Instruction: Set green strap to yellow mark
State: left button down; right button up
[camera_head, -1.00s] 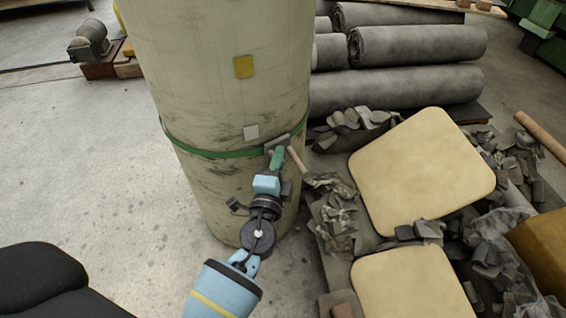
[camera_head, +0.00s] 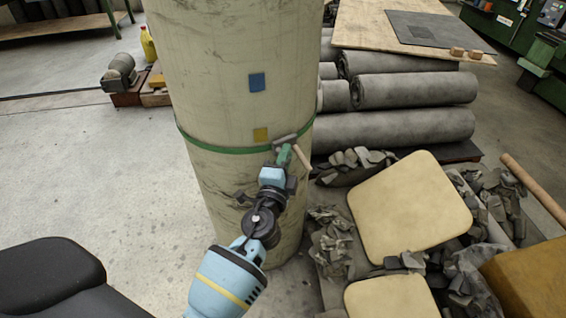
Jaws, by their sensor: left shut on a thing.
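The green strap (camera_head: 228,150) runs around the tall cream roll (camera_head: 215,75). It lies just below the yellow mark (camera_head: 261,134), close to its lower edge. A blue mark (camera_head: 257,82) is higher on the roll. My left gripper (camera_head: 283,161) is in front of the roll's right side, shut on the strap's green grip, by a grey bar and a tan handle (camera_head: 301,157). The gripper hides part of the roll below the strap. My right gripper is not in view.
Grey rolls (camera_head: 415,88) lie stacked behind on the right, beside a wooden board (camera_head: 360,25). Tan pads (camera_head: 408,207) and grey scraps (camera_head: 335,235) crowd the right front. A motor (camera_head: 120,72) stands at the back left. The floor (camera_head: 95,170) left of the roll is clear.

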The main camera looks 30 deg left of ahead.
pick_arm(q)
notch_tip(320, 180, up, 3)
jog(key=shift+f+p, duration=0.1)
jog(key=shift+p, duration=0.7)
jog(key=shift+r+p, duration=0.6)
jog(key=shift+r, duration=0.1)
jog(key=c, duration=1.4)
grip_release()
jog(key=shift+o, duration=0.2)
jog(key=shift+s, duration=0.1)
jog(key=v, duration=0.7)
jog(key=shift+s+b, duration=0.35)
jog(key=shift+b, duration=0.1)
jog(key=shift+f, duration=0.1)
